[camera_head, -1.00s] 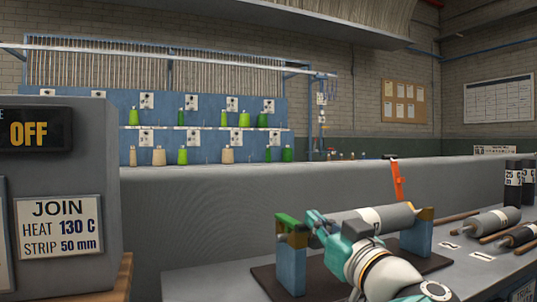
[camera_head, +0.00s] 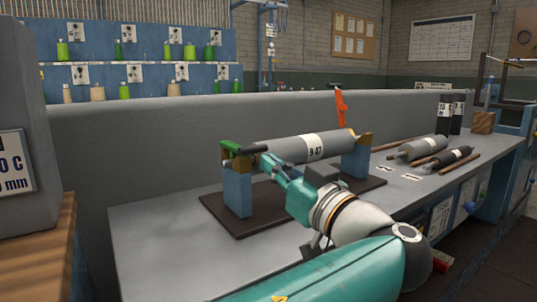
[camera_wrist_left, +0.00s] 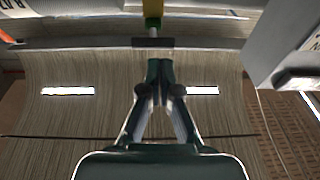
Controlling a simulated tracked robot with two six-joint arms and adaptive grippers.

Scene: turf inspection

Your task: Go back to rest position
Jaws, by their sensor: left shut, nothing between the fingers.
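My left gripper (camera_head: 268,165) is in front of a grey roller (camera_head: 285,151) labelled B 47, near the roller's left end. The roller lies across two blue posts on a dark base plate (camera_head: 278,222). In the left wrist view my left gripper (camera_wrist_left: 158,65) is shut, with nothing visible between its fingers. A yellow and green piece (camera_wrist_left: 153,12) shows beyond the fingertips there. In the head view the fingertips overlap the roller stand, and I cannot tell whether they touch it. My right gripper is not in view.
An orange upright piece (camera_head: 341,104) stands behind the roller. More rollers (camera_head: 423,147) lie on the bench (camera_head: 150,235) to the right, with dark cylinders (camera_head: 444,114) behind them. A grey panel box (camera_head: 18,150) stands at the left. The bench's front left is bare.

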